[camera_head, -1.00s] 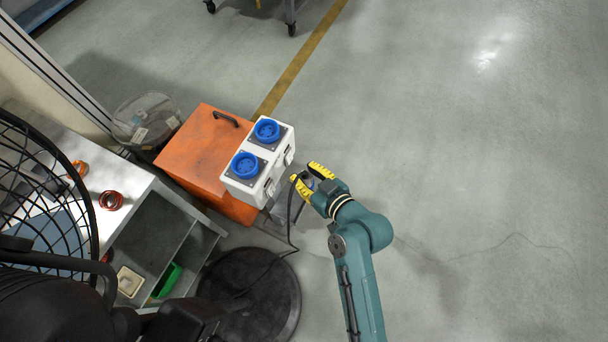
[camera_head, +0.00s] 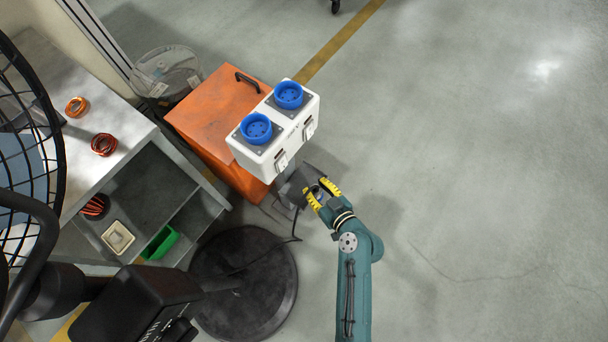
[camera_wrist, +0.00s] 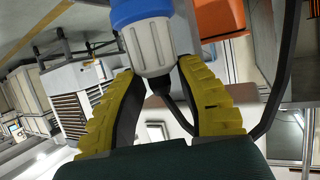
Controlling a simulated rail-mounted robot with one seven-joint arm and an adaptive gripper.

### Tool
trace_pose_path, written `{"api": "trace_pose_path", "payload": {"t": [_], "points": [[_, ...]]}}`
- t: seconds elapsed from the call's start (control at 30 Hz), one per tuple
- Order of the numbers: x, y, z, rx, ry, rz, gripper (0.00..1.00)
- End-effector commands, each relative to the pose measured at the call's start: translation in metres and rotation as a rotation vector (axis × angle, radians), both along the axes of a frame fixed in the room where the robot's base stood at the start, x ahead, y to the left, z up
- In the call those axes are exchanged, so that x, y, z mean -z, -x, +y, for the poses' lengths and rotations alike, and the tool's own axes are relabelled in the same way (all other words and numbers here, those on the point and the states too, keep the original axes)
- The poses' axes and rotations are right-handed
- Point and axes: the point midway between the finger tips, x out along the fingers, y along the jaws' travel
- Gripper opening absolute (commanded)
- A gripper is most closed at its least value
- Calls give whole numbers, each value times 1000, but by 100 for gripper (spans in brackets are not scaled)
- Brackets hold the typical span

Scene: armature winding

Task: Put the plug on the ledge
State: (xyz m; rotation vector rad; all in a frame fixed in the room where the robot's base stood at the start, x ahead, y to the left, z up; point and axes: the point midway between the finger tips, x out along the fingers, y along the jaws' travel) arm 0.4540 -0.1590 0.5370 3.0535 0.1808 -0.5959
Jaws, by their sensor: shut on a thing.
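My gripper (camera_head: 322,193) has yellow fingers and is at the right of the white socket box, slightly below it in the head view. In the wrist view, my gripper (camera_wrist: 158,75) is shut on the plug (camera_wrist: 150,45), which has a pale grey ribbed body and a blue end. The blue end points away from my palm. A black cable (camera_wrist: 175,108) runs from the plug's grey end. In the head view the plug is mostly hidden between the fingers. A grey support (camera_head: 293,188) shows under the socket box; I cannot tell whether it is the ledge.
The white socket box (camera_head: 268,156) carries two blue sockets and stands by an orange cabinet (camera_head: 205,104). A black round base (camera_head: 245,300) lies on the floor below it. A grey workbench (camera_head: 133,192) and a black fan (camera_head: 22,150) are at left. The floor at right is clear.

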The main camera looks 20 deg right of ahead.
Motion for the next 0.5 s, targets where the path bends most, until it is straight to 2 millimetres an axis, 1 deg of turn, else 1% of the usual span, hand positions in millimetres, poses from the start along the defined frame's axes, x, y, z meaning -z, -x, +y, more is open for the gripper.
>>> {"api": "trace_pose_path", "payload": {"t": [0.03, 0.1, 0.2, 0.37, 0.43, 0.5], "points": [[2, -17, 4, -7, 2, -5, 0], [2, -35, 5, -4, 1, -4, 0], [2, -52, 7, -2, 1, -2, 0], [1, -69, 9, -1, 0, -2, 0], [19, -68, 8, 2, -2, 3, 0], [33, -69, 8, 2, -2, 1, 0]]}}
